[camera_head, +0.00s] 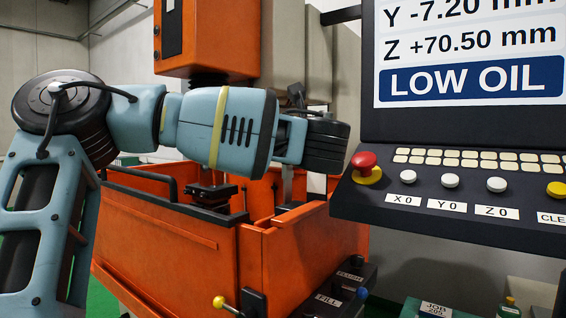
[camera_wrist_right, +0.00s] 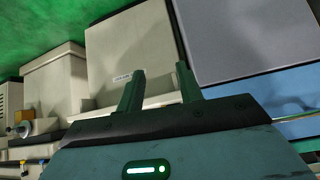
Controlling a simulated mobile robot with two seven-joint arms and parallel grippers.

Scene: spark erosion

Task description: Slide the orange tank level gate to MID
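The orange tank (camera_head: 165,235) stands in the middle of the head view, below the machine head. A lever with a yellow ball knob (camera_head: 218,302) sits low on its front near a black block (camera_head: 254,302). I cannot tell which part is the level gate, and no MID mark is readable. My left arm reaches across above the tank; its dark wrist end (camera_head: 325,145) is over the tank's right side, and its fingers are hidden. My right gripper (camera_wrist_right: 158,82) shows in the right wrist view, fingers apart with nothing between them. It does not show in the head view.
The control console (camera_head: 450,190) with a LOW OIL screen and a red button (camera_head: 364,160) juts out at the right. A panel marked FLUSH and FILL (camera_head: 335,290), with a blue knob (camera_head: 362,293), is beside the tank. Pale boxes (camera_wrist_right: 130,45) show beyond my right gripper.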

